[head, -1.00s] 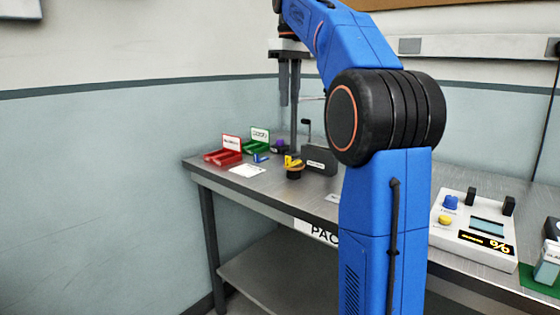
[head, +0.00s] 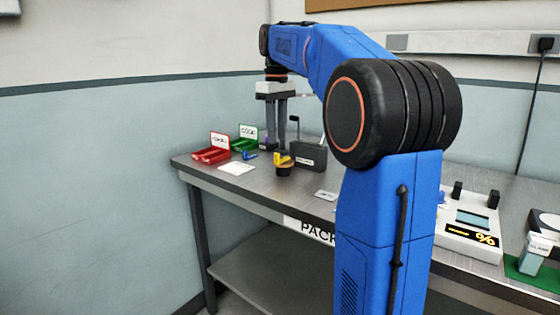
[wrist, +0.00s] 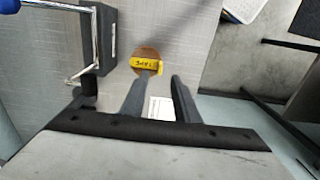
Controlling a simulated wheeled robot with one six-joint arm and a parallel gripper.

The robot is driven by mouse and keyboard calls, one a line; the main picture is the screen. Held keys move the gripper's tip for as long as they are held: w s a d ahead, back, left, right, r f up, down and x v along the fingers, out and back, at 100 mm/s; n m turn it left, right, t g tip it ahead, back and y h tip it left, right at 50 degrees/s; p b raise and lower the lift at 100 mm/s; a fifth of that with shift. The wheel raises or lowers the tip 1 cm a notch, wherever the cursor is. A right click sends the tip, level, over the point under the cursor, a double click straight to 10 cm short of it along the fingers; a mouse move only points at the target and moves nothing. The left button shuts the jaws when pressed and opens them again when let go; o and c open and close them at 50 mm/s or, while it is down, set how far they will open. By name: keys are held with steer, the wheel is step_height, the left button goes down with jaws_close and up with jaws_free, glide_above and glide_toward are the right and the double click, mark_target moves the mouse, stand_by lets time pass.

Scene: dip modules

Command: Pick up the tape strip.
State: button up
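The yellow tape strip (head: 283,157) lies on top of a small dark round stand (head: 284,170) on the metal workbench. In the wrist view the strip (wrist: 146,63) carries dark lettering, and the round top (wrist: 147,52) looks brown. My gripper (head: 275,145) points down over the bench, its fingers spread apart with nothing between them. In the wrist view the fingertips (wrist: 160,79) are near the strip, the left one just below it in the picture and the right one off to its side. I cannot tell the height gap.
A dark grey box with a crank (head: 309,155) stands close beside the round stand. A red tray (head: 211,154), a green tray (head: 244,144) and a white card (head: 237,168) lie to the left. A scale-like device (head: 472,237) sits at the right.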

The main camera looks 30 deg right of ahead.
steer(key=shift+f, duration=2.7)
jaws_close()
